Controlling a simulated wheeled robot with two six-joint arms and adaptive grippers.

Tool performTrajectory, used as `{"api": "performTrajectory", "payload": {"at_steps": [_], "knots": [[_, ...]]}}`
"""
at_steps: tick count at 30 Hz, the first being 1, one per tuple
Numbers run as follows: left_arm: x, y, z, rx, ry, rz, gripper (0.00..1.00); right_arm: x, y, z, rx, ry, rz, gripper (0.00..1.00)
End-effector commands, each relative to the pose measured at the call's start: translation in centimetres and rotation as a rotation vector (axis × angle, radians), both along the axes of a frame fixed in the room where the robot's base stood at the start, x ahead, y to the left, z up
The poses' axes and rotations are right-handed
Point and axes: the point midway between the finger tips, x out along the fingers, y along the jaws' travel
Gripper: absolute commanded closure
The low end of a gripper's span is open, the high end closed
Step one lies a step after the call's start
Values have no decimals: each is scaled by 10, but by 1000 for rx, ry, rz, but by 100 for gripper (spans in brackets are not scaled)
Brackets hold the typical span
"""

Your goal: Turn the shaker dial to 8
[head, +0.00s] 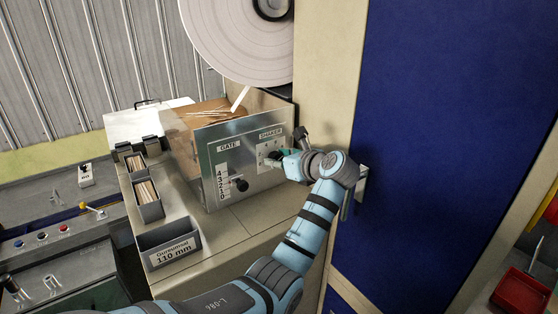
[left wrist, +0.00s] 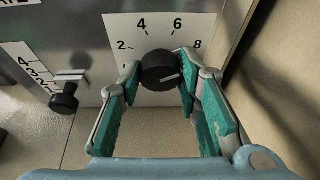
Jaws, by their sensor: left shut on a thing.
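The shaker dial (left wrist: 158,68) is a round black knob on a white scale plate (left wrist: 135,22) with 2, 4, 6 and 8 showing. Its white line points right and slightly up, toward the 8 side; I cannot tell the exact reading. My left gripper (left wrist: 160,78) is shut on the dial, with one green-padded finger on each side. In the head view my left gripper (head: 277,156) reaches the SHAKER plate on the metal panel (head: 215,150) from the right and hides most of the dial. My right gripper is not in view.
The black gate knob (left wrist: 65,100) sits left of the dial beside its own number scale. A beige post (head: 328,80) and blue door (head: 440,130) stand close on the right. Stick bins (head: 148,208) and a grey box (head: 170,246) stand left of the panel.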

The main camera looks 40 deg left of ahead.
Motion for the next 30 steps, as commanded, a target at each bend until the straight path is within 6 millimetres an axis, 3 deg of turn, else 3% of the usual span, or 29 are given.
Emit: {"api": "performTrajectory", "payload": {"at_steps": [21,22,24,26,30], "knots": [[0,-1,-3,21,92,0,97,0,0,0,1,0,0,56],[0,-1,-3,21,92,0,67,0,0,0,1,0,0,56],[0,-1,-3,21,91,0,56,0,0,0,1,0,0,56],[0,-1,-3,22,91,0,49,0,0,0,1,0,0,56],[0,-1,-2,24,89,0,49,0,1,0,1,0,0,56]]}}
